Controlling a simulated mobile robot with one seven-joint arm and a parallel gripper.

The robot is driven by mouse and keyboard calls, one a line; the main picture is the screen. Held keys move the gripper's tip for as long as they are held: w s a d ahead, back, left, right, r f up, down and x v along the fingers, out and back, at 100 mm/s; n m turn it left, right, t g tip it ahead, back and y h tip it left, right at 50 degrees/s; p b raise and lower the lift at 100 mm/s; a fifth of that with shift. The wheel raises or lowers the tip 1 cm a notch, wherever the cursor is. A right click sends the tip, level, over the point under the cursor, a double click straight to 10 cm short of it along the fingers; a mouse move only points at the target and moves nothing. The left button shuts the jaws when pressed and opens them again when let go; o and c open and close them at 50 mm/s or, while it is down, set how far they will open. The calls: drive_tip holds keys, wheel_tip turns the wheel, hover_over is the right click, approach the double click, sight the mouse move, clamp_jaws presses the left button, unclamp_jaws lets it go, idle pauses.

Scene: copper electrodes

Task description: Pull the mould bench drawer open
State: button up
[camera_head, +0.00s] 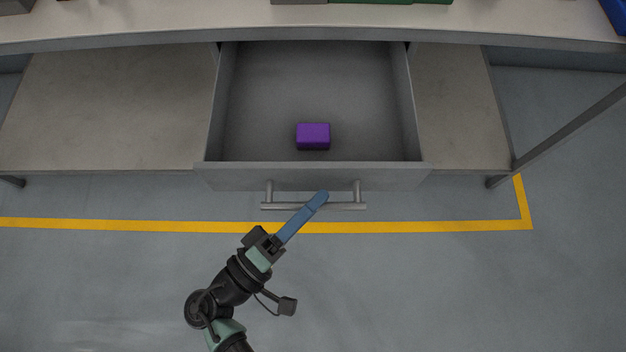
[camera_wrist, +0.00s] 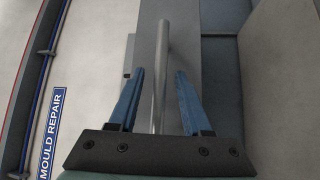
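The mould bench drawer (camera_head: 240,177) is pulled well out from under the bench top in the head view, its inside in plain sight. Its metal bar handle (camera_head: 280,206) runs along the front panel on two posts. My gripper (camera_head: 318,198) is at the handle, right of its middle, with its blue fingers overlapping the bar in this view. In the wrist view my gripper (camera_wrist: 160,73) has its two fingers apart, with the handle bar (camera_wrist: 158,100) between them and a gap showing on each side. The drawer front (camera_wrist: 187,35) lies beyond the bar.
A purple block (camera_head: 313,136) lies inside the drawer near its front. The bench top (camera_head: 160,27) bears several items along the upper edge. Lower shelves (camera_head: 110,110) flank the drawer. The floor in front, with a yellow line (camera_head: 120,225), is clear apart from my arm.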

idle(0.5)
drive_tip(key=v, duration=1.3)
drive_tip(key=shift+b, duration=0.45)
